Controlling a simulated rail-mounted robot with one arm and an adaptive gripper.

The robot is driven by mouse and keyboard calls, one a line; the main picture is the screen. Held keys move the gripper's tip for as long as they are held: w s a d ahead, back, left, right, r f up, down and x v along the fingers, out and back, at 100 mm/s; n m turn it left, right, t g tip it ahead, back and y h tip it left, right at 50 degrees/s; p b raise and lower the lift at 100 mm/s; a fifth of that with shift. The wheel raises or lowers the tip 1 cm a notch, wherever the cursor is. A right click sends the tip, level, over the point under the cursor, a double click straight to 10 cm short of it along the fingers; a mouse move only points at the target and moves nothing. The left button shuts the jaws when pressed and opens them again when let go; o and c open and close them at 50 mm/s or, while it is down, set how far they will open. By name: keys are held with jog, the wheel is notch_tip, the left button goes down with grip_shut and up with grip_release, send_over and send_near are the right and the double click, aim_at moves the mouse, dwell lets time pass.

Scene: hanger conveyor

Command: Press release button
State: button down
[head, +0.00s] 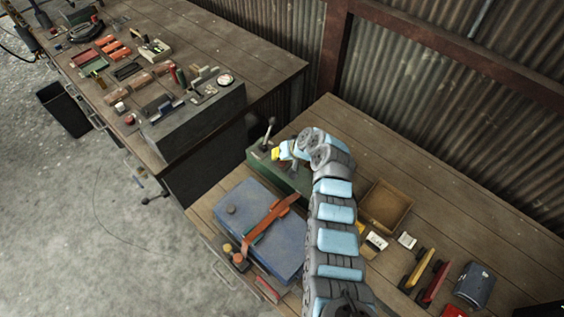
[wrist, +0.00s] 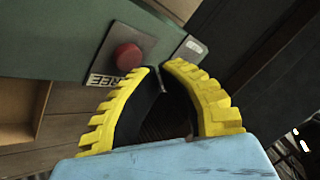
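In the wrist view a round red button (wrist: 127,57) sits on a metal plate (wrist: 152,46) fixed to a green box (wrist: 60,40). The plate carries black lettering, partly seen as "REE". My gripper (wrist: 158,68) has yellow ridged fingers with black inner pads. Its tips are drawn almost together with nothing held between them. The tips appear just beside the button, to its right; I cannot tell the gap in depth. In the head view my gripper (head: 277,154) is at the green box (head: 257,163), and the button cannot be made out there.
A lever (head: 268,132) stands on the green box. A blue case (head: 255,228) with a brown strap lies in front of it. An open wooden tray (head: 386,206) and small tools lie right of my arm. A second bench (head: 240,48) with many items stands behind left.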

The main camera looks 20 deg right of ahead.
aim_at(279, 162)
jog(key=shift+f, duration=0.1)
dwell(0.6)
jog(key=shift+f+b, duration=0.35)
jog(key=shift+b, duration=0.2)
jog(key=shift+f+b, duration=0.5)
dwell(0.7)
dwell(0.3)
jog(key=shift+r+p, duration=0.55)
jog(key=shift+r, duration=0.4)
jog(key=shift+r+p, duration=1.25)
jog(key=shift+r, duration=1.2)
